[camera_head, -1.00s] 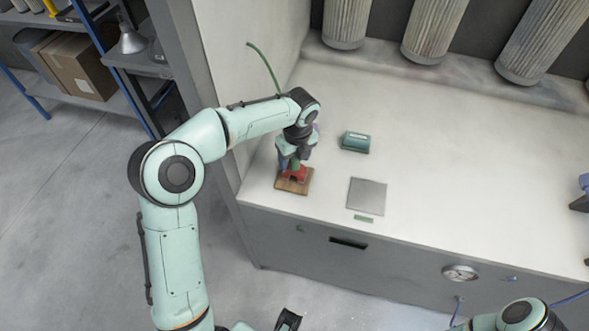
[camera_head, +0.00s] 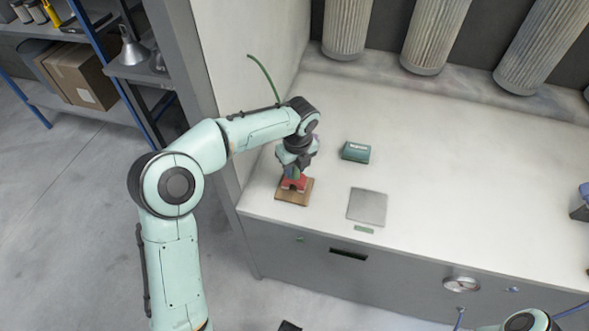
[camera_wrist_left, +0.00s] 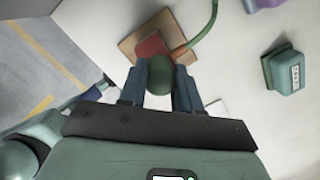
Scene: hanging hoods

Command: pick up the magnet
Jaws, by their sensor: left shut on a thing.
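The magnet looks like a red body (camera_head: 293,184) with a rounded green top. It is over a brown wooden board (camera_head: 281,195) near the counter's left front corner. In the left wrist view the green top (camera_wrist_left: 166,78) sits between the fingers, with the red part (camera_wrist_left: 151,45) and the board (camera_wrist_left: 128,47) beyond it. My left gripper (camera_head: 292,172) is shut on the magnet from above. I cannot tell whether the red part still touches the board. My right gripper is not in view; only a piece of my right arm shows at the lower right.
A green hose (camera_head: 263,74) rises behind my left wrist, beside the wall. A teal box (camera_head: 356,152) and a flat grey plate (camera_head: 367,206) lie to the right. Filter cylinders (camera_head: 431,35) hang at the back. The counter's middle is clear.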

